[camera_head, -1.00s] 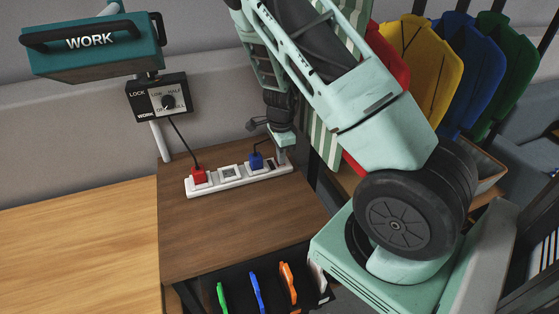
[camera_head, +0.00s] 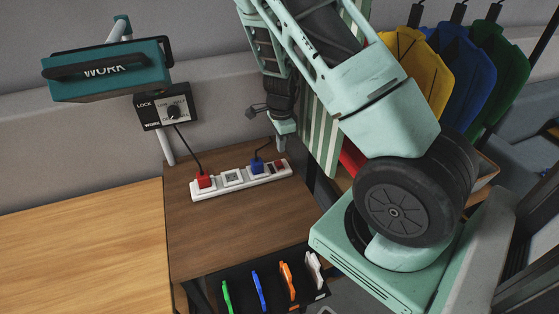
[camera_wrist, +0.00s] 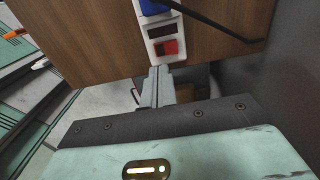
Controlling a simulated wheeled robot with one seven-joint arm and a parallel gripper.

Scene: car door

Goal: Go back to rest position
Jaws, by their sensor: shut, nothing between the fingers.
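My gripper (camera_wrist: 158,85) is shut and empty. In the wrist view its fingers are close to the end of the white power strip (camera_wrist: 163,30), near the red switch (camera_wrist: 165,48). I cannot tell if they touch it. In the head view my gripper (camera_head: 281,143) is above and behind the right end of the power strip (camera_head: 242,180), at the right edge of the dark brown table. A red plug (camera_head: 205,181) and a blue plug (camera_head: 256,166) sit in the strip, with a red switch (camera_head: 280,164) at its right end.
The brown table (camera_head: 240,230) joins a lighter wooden top (camera_head: 80,245). Coloured clips (camera_head: 258,287) line the table's front. Yellow (camera_head: 420,68), blue and green hanging things are at the right.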

